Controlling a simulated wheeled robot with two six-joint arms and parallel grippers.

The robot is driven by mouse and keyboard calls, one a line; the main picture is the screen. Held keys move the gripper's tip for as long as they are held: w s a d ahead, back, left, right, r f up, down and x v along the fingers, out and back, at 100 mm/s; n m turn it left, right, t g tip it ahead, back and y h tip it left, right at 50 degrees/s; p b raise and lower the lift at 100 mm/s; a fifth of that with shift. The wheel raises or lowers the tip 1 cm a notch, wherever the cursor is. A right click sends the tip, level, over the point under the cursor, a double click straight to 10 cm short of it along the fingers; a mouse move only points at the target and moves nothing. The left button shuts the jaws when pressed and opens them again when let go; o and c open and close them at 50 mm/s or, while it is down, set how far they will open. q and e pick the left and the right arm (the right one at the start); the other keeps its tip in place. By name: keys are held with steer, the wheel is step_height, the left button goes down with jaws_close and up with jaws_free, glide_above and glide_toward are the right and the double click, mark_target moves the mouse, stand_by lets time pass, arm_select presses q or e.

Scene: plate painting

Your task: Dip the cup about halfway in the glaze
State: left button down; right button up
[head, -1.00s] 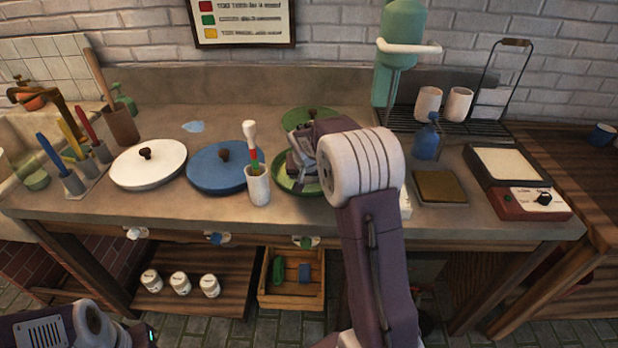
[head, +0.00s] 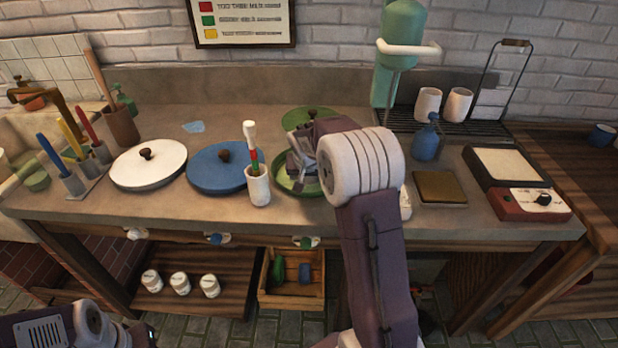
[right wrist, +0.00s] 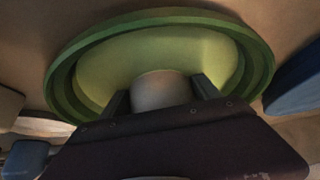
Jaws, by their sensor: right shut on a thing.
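The green glaze basin (head: 285,189) stands on the counter, mostly behind my right arm. In the right wrist view its green rim (right wrist: 62,75) surrounds pale green glaze (right wrist: 110,58). My right gripper (head: 299,180) is over the basin. In the right wrist view my right gripper (right wrist: 160,93) is shut on a greyish cup (right wrist: 158,88), with one finger on each side. The cup's lower part is hidden, so I cannot tell how deep it sits in the glaze. My left arm shows at the lower left; its gripper is out of view.
A brush holder (head: 258,188) stands close left of the basin, beside the blue lid (head: 215,172) and white lid (head: 148,168). A green lid (head: 300,117) lies behind. Two cups (head: 428,104) stand on the rack. A brown sponge-like pad (head: 440,187) lies right.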

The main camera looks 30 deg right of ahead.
steer(key=shift+r+p, duration=2.4)
steer(key=shift+r, duration=0.6)
stand_by(1.7)
step_height(320, 180, up, 7)
steer(key=p, duration=0.6)
